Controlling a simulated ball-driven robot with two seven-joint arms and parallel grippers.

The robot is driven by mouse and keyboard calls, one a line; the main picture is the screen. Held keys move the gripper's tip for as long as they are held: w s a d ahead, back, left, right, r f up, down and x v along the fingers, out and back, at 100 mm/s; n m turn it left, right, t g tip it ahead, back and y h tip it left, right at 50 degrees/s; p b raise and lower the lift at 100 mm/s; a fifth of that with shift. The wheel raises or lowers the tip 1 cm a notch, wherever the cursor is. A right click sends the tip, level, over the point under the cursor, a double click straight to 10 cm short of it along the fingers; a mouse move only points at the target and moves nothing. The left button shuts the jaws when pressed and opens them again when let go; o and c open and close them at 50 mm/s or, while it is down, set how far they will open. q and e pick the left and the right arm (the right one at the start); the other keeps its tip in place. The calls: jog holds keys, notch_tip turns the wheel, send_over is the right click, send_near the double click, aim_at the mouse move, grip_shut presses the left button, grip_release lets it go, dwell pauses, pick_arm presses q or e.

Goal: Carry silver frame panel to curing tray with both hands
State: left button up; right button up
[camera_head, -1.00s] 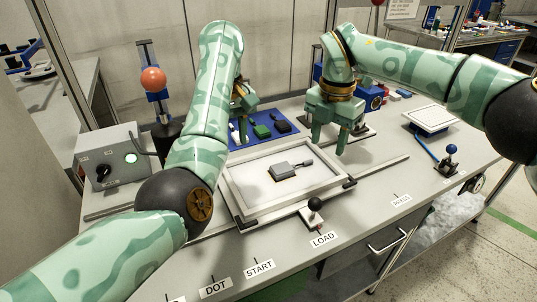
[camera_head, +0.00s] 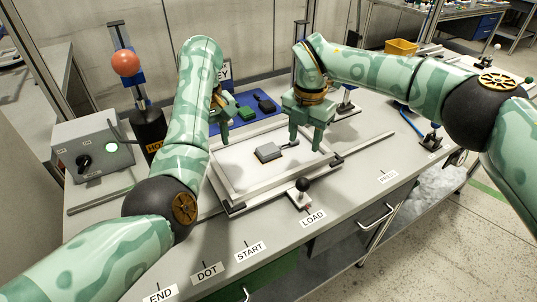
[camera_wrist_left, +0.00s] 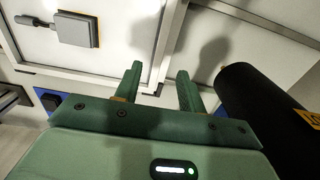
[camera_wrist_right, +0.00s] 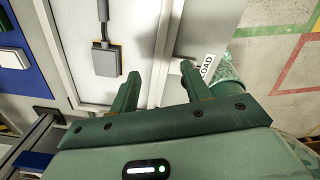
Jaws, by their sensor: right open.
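The silver frame panel (camera_head: 228,186), a pale sheet in a silver rim, lies flat on the bench in the head view. It also shows in the left wrist view (camera_wrist_left: 120,42) and the right wrist view (camera_wrist_right: 130,30). A grey paddle-like block (camera_head: 268,152) lies on it. My left gripper (camera_head: 224,138) is at the panel's far left side, fingers apart near a rim corner in its wrist view. My right gripper (camera_head: 306,146) is open above the panel's right side, nothing visibly held. I cannot tell which thing is the curing tray.
A blue tray (camera_head: 222,122) with dark and green blocks lies behind the panel. A black-knobbed lever (camera_head: 303,187) stands in front. A grey control box (camera_head: 92,146) and a post with an orange ball (camera_head: 126,63) stand left. The front strip with labels is mostly clear.

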aim_at(219, 170)
pick_arm(q)
notch_tip(219, 170, down, 9)
jog(key=shift+a+f, duration=0.1)
jog(key=shift+f, duration=0.1)
pick_arm(e)
notch_tip(219, 170, down, 9)
jog(key=shift+a+f, duration=0.1)
jog(key=shift+f, duration=0.1)
pick_arm(q)
jog(key=c, duration=0.9)
pick_arm(e)
jog(key=c, duration=0.9)
pick_arm(q)
grip_shut()
pick_arm(e)
grip_shut()
pick_arm(q)
jog(key=shift+r, duration=0.1)
pick_arm(e)
jog(key=shift+r, duration=0.1)
